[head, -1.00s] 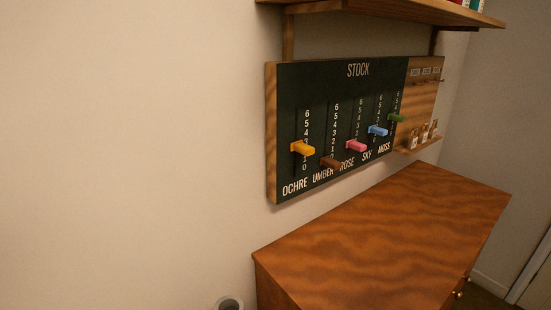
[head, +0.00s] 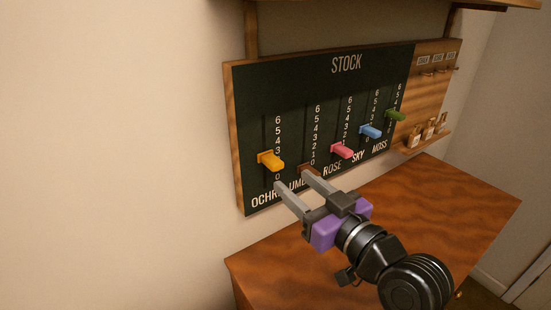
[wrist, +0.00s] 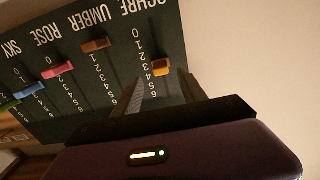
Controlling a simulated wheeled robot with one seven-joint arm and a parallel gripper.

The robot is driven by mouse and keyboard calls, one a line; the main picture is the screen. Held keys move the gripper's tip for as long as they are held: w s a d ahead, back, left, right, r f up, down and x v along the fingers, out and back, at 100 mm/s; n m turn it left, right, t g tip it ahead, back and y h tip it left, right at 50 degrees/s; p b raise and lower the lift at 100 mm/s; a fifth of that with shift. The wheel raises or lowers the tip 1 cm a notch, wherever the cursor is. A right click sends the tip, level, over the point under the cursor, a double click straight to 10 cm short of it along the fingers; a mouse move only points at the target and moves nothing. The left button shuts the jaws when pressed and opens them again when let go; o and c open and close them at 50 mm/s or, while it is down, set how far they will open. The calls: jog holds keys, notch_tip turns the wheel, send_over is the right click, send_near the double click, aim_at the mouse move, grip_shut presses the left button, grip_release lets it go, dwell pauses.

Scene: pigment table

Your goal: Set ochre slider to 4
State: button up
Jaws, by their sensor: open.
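The ochre slider (head: 271,160) is a yellow-orange knob on the leftmost scale of the black STOCK board (head: 335,95).
The brown umber slider (head: 309,170) is close to my right finger in the head view. The pink rose (head: 342,151), blue sky (head: 371,131) and green moss (head: 396,115) sliders stand further right. A wooden cabinet top (head: 440,210) lies below, clear. A shelf (head: 400,5) is above.

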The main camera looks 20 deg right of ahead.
aim_at(279, 166)
jog(key=shift+w+a+r, duration=0.1)
jog(key=shift+w+r, duration=0.4)
jog(key=shift+w, duration=0.05)
jog(key=shift+w+a+f+p, duration=0.1)
jog(key=shift+w+a+p, duration=0.2)
jog(key=shift+w, duration=0.85)
jog(key=shift+w+a+r+p, duration=0.15)
jog(key=shift+w+p, duration=0.25)
jog(key=shift+w, duration=0.75)
jog(key=shift+w+a+f+p, duration=0.15)
jog(key=shift+w+a+p, duration=0.15)
jog(key=shift+w, duration=0.85)
grip_shut()
